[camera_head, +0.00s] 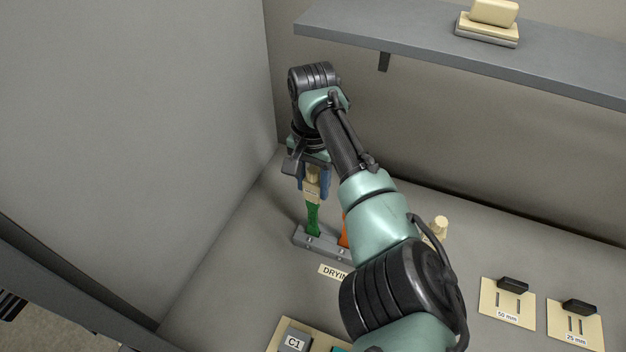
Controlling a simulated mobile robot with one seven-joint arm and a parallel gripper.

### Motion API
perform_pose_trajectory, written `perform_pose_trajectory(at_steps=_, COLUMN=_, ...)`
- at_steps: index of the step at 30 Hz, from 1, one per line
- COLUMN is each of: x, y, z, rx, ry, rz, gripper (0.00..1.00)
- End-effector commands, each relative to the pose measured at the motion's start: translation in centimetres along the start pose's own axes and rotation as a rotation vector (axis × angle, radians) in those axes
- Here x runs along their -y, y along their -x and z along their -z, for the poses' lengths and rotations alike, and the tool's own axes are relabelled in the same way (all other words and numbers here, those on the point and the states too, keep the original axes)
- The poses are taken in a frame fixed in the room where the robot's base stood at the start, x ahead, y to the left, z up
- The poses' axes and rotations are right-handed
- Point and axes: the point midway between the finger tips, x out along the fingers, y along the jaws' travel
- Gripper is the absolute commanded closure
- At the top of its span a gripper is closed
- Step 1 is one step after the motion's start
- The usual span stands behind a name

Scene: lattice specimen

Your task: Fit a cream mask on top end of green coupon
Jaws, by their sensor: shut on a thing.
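The green coupon (313,219) stands upright in a grey rack (318,246) at the back left of the bench. A cream mask (312,186) is at the coupon's top end, between the blue fingers of my gripper (313,183). My gripper points down and is shut on the mask. The mask lines up with the coupon and appears to meet its top. How far it is seated on the coupon cannot be told, as the coupon's top end is hidden.
An orange coupon (345,232) stands in the same rack, mostly hidden behind my arm. A cream piece (439,228) stands right of my arm. Labelled cream cards (508,302) lie at right. A grey shelf (420,42) overhangs the back; a wall is close at left.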

Motion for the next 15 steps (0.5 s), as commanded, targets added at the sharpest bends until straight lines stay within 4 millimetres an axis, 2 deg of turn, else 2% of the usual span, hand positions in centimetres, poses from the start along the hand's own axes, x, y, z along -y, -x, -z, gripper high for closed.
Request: perform_pose_trajectory(at_steps=15, x=0.04, y=-0.02, z=-0.10, rx=-0.002, ry=0.061, rz=0.001, gripper=1.00)
